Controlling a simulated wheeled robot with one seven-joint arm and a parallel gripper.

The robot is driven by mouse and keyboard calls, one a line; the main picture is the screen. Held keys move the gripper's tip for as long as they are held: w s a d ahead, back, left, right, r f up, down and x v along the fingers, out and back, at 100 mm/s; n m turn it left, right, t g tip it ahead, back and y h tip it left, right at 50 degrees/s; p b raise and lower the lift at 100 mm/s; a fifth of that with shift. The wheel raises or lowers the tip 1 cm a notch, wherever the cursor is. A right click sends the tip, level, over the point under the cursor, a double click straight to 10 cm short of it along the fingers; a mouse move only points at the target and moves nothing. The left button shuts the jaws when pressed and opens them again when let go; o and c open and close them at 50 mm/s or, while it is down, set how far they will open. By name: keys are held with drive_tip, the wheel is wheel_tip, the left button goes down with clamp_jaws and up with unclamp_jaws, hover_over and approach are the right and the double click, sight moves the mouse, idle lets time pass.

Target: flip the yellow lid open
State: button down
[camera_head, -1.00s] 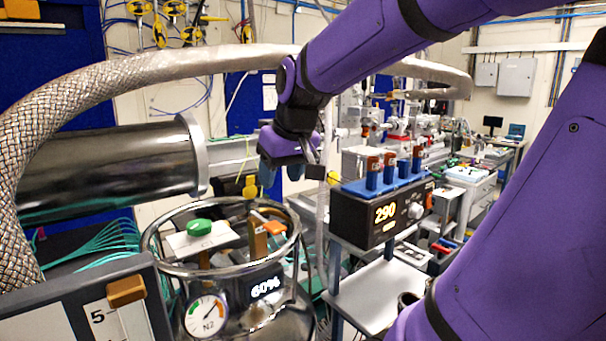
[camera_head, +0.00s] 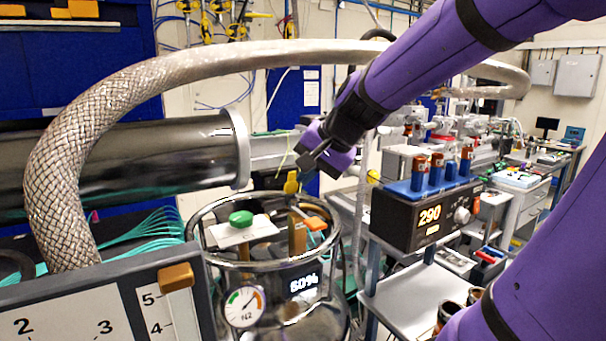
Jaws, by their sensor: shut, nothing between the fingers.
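A small yellow piece (camera_head: 291,182), which looks like the yellow lid, shows above the back rim of the steel dewar (camera_head: 194,222). It is too small to tell whether it is tilted up or flat. My gripper (camera_head: 306,162) is shut and empty, just above and slightly right of the yellow piece in the head view. I cannot tell whether they touch. A second small yellow spot (camera_head: 373,176) shows behind, farther right.
A black controller reading 290 (camera_head: 430,215) stands right. A slider panel (camera_head: 95,305) is front left.

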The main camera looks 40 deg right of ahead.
drive_tip(key=w+d+m+t, duration=0.3)
drive_tip(key=w+d+m, duration=0.15)
drive_tip(key=m, duration=0.85)
drive_tip(key=m+t+h, duration=0.1)
drive_tip(key=m+h, duration=0.3)
drive_tip(key=m, duration=1)
approach(294, 176)
drive_tip(key=x, duration=0.5)
drive_tip(key=shift+f, duration=0.6)
drive_tip(key=shift+w+d+r, duration=0.15)
drive_tip(key=shift+w+r, duration=0.05)
drive_tip(key=shift+w, duration=0.45)
drive_tip(key=shift+w+d+r, duration=0.1)
drive_tip(key=shift+w+r, duration=0.15)
drive_tip(key=shift+w, duration=0.3)
drive_tip(key=shift+w+r, duration=0.25)
drive_tip(key=shift+w, duration=0.35)
